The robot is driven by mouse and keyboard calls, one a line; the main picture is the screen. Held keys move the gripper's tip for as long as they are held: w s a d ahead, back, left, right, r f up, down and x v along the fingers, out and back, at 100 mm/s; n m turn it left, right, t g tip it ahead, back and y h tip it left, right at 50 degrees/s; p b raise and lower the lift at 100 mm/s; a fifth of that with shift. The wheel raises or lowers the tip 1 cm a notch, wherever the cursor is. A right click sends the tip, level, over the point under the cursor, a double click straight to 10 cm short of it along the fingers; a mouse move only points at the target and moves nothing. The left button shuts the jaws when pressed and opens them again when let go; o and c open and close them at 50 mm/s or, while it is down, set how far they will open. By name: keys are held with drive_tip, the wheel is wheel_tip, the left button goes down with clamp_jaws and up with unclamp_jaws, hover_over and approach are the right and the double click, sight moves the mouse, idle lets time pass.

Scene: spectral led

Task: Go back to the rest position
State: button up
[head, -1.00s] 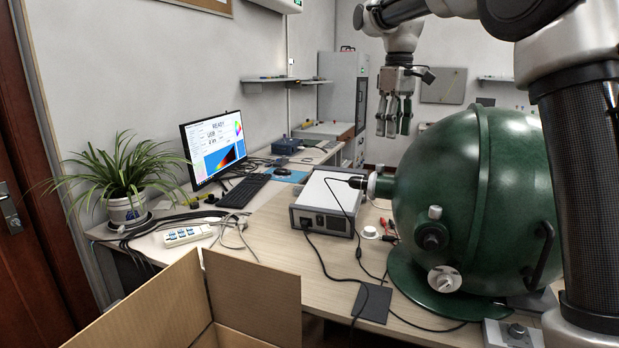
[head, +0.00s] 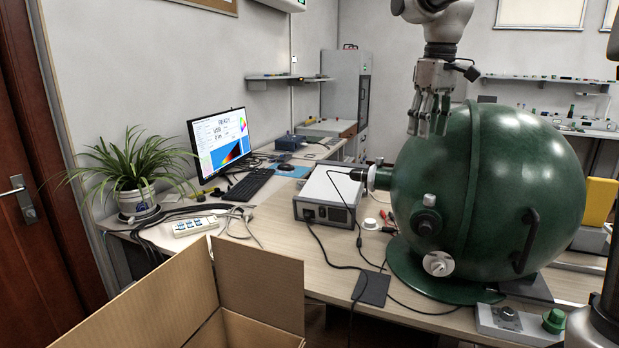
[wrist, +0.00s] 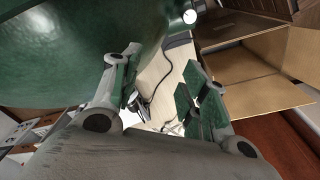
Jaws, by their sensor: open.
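My gripper (head: 430,114) hangs fingers down in the head view, in front of the upper left part of the green sphere (head: 540,165) as seen from here. It is open and I see nothing between its fingers. In the wrist view its green-padded fingers (wrist: 158,100) stand apart, with the sphere (wrist: 70,60) filling the upper left. I cannot tell the exact gap between gripper and sphere.
A grey instrument box (head: 325,195) stands on the table left of the sphere, with cables around it. A monitor (head: 218,143), keyboard (head: 246,188) and potted plant (head: 135,172) stand further left. An open cardboard box (head: 262,283) is at the front. A control box (head: 515,325) sits front right.

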drive_tip(key=s+d+f+m+t, duration=0.1)
drive_tip(key=s+d+f+m, duration=0.1)
drive_tip(key=s, duration=0.7)
drive_tip(key=s+d+f+m+t, duration=0.1)
drive_tip(key=s+d+f, duration=0.3)
drive_tip(key=s, duration=0.5)
drive_tip(key=s+d+f+m+t, duration=0.1)
drive_tip(key=s+d+f+m, duration=0.2)
drive_tip(key=s+f, duration=0.3)
drive_tip(key=s+d, duration=0.1)
drive_tip(key=s, duration=0.2)
drive_tip(key=shift+f, duration=0.3)
